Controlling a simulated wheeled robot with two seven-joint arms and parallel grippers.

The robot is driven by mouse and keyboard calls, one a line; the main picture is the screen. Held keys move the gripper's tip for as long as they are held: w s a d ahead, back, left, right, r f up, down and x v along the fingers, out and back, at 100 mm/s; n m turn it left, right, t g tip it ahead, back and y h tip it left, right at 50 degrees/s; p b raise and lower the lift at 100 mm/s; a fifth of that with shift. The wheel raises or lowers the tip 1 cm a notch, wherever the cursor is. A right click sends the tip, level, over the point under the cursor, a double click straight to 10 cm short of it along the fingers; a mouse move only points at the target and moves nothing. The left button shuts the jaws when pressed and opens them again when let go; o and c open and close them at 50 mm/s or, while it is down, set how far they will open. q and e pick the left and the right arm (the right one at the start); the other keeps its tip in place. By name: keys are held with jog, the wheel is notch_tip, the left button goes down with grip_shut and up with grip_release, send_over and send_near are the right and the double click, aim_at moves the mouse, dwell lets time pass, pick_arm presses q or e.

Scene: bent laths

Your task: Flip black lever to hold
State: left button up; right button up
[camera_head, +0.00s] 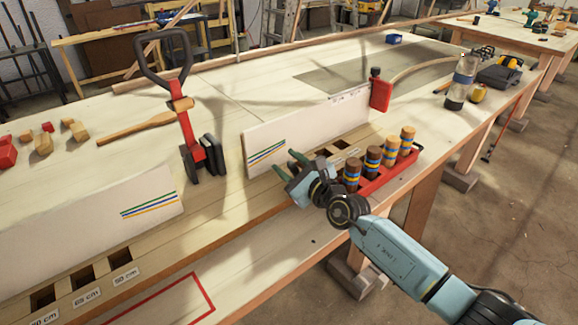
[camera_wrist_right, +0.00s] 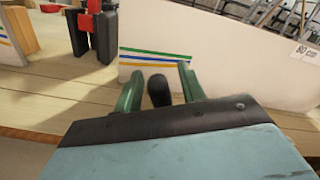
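A red upright clamp (camera_head: 188,128) with a large black loop handle (camera_head: 150,62) and black jaws (camera_head: 213,152) stands on the bench, left of the middle white panel. Its red and black lower part (camera_wrist_right: 99,30) shows at the top left of the right wrist view. My right gripper (camera_head: 287,165) is in front of the white panel (camera_head: 300,128), right of the clamp and apart from it. Its two green fingers (camera_wrist_right: 157,88) are spread. A rounded black piece (camera_wrist_right: 158,90) shows between them; I cannot tell what it belongs to. My left gripper is not in view.
A red tray (camera_head: 388,178) with several striped wooden pegs stands close to the right of my gripper. Another white panel (camera_head: 90,220) is at the left. A red bottle (camera_head: 380,92) stands at the panel's far end.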

grip_shut()
dwell(0.3)
jog(key=d+m, duration=0.1)
jog(key=m, duration=0.1)
jog(key=w+d+m, duration=0.1)
jog(key=m, duration=0.1)
jog(key=shift+w+r+b, duration=0.15)
jog(key=shift+w+b, duration=0.05)
jog(key=shift+b, duration=0.2)
jog(key=shift+w+d+m, duration=0.15)
jog(key=shift+d+m, duration=0.15)
jog(key=shift+m, duration=0.5)
grip_release()
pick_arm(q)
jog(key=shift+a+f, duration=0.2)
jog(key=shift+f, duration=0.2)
pick_arm(e)
jog(key=shift+d+r, duration=0.1)
